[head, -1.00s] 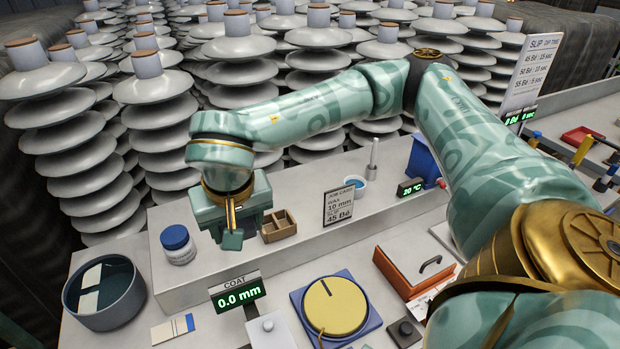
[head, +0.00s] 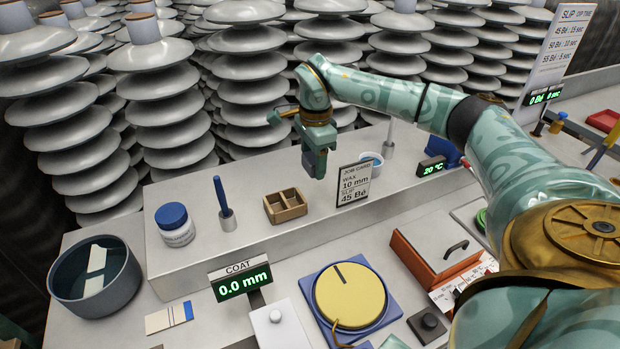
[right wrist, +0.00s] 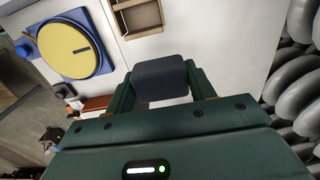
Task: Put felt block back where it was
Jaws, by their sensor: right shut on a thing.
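A dark grey block, taken to be the felt block (right wrist: 160,78), sits between the fingers of my right gripper in the right wrist view. My right gripper (head: 316,166) is shut on it and points down above the raised grey shelf. In the head view the gripper is right of the small wooden two-compartment tray (head: 286,206) and left of the job card (head: 354,185). The block cannot be clearly told from the fingers there. The tray also shows in the right wrist view (right wrist: 138,16), beyond the block. My left gripper is not in view.
A blue-handled tool (head: 223,200) stands left of the tray, beside a blue-lidded jar (head: 175,225). A white cup (head: 370,163) stands behind the job card. A yellow disc (head: 350,296) lies on the lower bench. Grey insulator stacks (head: 258,68) crowd close behind the shelf.

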